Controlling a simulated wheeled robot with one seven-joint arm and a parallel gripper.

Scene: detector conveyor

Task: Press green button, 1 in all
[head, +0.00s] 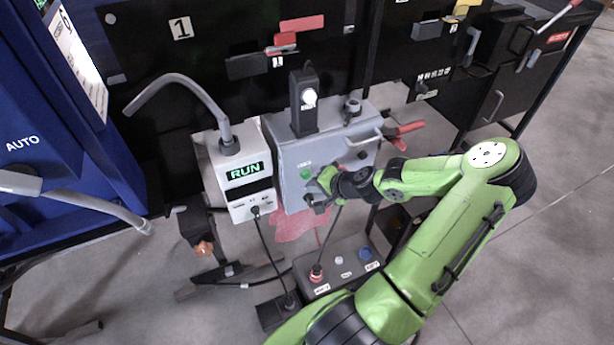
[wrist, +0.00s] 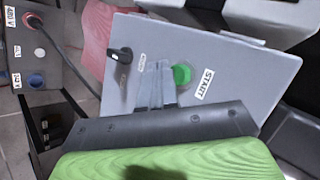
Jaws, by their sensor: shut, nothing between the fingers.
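The green button (head: 305,173) is on the face of a grey control box (head: 330,150). In the wrist view the round green button (wrist: 181,75) sits beside a "START" label. My gripper (head: 321,197) is shut and empty in front of the box's lower part, below the button in the head view. I cannot tell whether the fingertips touch the panel.
A black selector knob (wrist: 120,55) is on the same panel. A white unit (head: 240,175) beside the box displays "RUN". A red-handled lever (head: 405,129) sticks out at the box's right.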

